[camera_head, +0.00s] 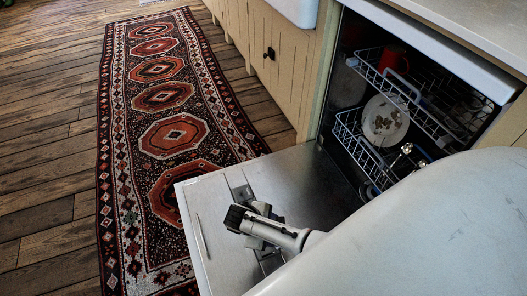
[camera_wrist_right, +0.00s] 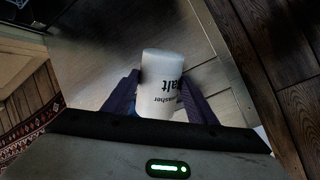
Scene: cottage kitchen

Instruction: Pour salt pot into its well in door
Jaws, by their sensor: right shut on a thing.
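The salt pot (camera_wrist_right: 161,80), white with black lettering upside down in the picture, is between the dark fingers of my right gripper (camera_wrist_right: 160,97) in the right wrist view. The gripper is shut on it. In the head view my right gripper (camera_head: 250,222) is over the open dishwasher door (camera_head: 216,200); I cannot clearly make out the pot or its tilt there. A fitting (camera_head: 243,192) shows on the door's metal inner face, partly covered by the gripper. The well itself cannot be told apart. My left gripper is not in view.
The dishwasher's racks (camera_head: 352,130) hold a patterned plate (camera_head: 385,119) and a red item (camera_head: 393,60). Cream cabinets (camera_head: 265,28) stand beside it. A patterned rug (camera_head: 165,95) lies on the wooden floor left of the door. My pale arm hides the lower right.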

